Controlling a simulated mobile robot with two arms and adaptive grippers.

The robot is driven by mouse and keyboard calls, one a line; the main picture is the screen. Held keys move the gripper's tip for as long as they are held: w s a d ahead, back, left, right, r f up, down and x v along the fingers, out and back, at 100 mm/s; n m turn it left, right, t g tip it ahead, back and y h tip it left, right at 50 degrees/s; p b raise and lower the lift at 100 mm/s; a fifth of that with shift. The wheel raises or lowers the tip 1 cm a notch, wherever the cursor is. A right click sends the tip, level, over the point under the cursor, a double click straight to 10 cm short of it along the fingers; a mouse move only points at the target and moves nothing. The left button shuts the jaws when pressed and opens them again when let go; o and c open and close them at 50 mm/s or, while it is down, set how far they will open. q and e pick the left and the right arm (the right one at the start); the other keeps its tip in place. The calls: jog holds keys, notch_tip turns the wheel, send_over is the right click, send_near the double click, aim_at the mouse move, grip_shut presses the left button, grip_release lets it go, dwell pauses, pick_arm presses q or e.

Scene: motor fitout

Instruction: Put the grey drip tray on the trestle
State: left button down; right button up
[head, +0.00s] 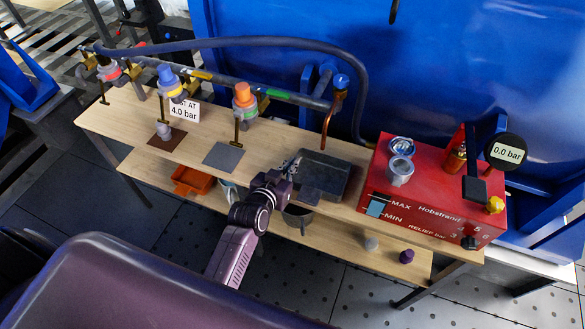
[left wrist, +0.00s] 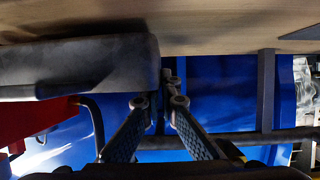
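The grey drip tray (head: 326,169), a dark shallow rectangular pan, is at the wooden trestle (head: 269,140), over its top and left of the red box. My left gripper (head: 287,167) is at the tray's left end. In the left wrist view the tray (left wrist: 85,62) fills the upper left, close against the wooden top. My left fingers (left wrist: 160,92) come together at its end wall, one on each side, and look shut on it. One fingertip is partly hidden by the tray. I cannot tell whether the tray rests on the wood or hangs just above. My right gripper is not in view.
A red box (head: 425,195) with gauges stands right of the tray. A pipe with valves (head: 245,95) and a copper spout (head: 332,120) run behind it. A grey mat (head: 222,156) and a brown mat (head: 166,139) lie left. An orange bin (head: 193,180) is on the lower shelf.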

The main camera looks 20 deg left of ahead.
pick_arm(q)
jog(key=shift+f, duration=0.75)
jog(key=shift+f, duration=0.15)
jog(key=c, duration=2.2)
grip_release()
jog(key=shift+o, duration=0.2)
jog(key=v, duration=1.2)
